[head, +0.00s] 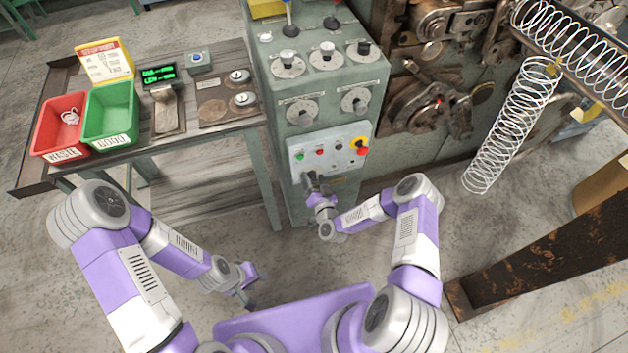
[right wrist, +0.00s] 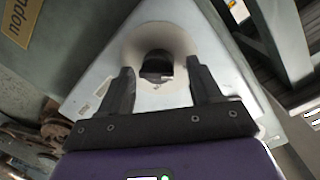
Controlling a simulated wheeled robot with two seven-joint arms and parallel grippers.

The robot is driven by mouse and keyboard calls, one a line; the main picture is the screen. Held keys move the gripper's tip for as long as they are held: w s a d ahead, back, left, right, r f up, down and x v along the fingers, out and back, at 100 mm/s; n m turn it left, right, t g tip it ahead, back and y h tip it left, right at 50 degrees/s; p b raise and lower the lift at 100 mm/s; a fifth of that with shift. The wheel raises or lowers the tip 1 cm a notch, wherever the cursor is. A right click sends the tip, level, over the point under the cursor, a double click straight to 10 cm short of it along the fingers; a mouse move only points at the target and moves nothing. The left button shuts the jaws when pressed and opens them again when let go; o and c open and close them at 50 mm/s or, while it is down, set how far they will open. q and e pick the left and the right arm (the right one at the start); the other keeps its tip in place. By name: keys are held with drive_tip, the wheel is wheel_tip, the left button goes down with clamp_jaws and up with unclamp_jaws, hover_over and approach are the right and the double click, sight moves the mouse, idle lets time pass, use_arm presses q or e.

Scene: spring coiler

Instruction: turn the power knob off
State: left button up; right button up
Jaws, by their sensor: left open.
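The power knob (right wrist: 157,66) is dark and round, on a pale plate, in the right wrist view. My right gripper (right wrist: 160,82) is open, with one finger on each side of the knob and visible gaps between. In the head view my right gripper (head: 308,179) is at the lower left of the light control panel (head: 330,163) and hides the knob there. The knob's setting is too dark to read. My left gripper (head: 248,287) is open and empty, low over the floor, away from the machine.
The panel also has a green button (head: 300,157), a red button (head: 320,152) and a red-and-yellow emergency stop (head: 361,146). A bench at left holds a red waste bin (head: 50,137) and a green bin (head: 108,122). A large spring (head: 508,127) hangs at right.

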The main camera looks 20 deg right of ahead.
drive_tip(key=shift+s, duration=0.1)
drive_tip(key=s+p, duration=0.1)
drive_tip(key=s, duration=0.6)
drive_tip(key=shift+s+d+r+p, duration=0.15)
drive_tip(key=shift+r+p, duration=0.25)
drive_tip(key=s+a+f+n+g+y, duration=0.2)
drive_tip(key=s+a+n+g+y, duration=0.2)
drive_tip(key=s+a+g, duration=0.4)
drive_tip(key=s+r+g, duration=0.1)
drive_tip(key=s+g, duration=0.3)
drive_tip(key=s, duration=0.2)
drive_tip(key=s+d+r+g, duration=0.1)
drive_tip(key=s+r+g, duration=0.1)
drive_tip(key=s+g, duration=0.2)
drive_tip(key=s, duration=0.3)
drive_tip(key=shift+d+r, duration=0.3)
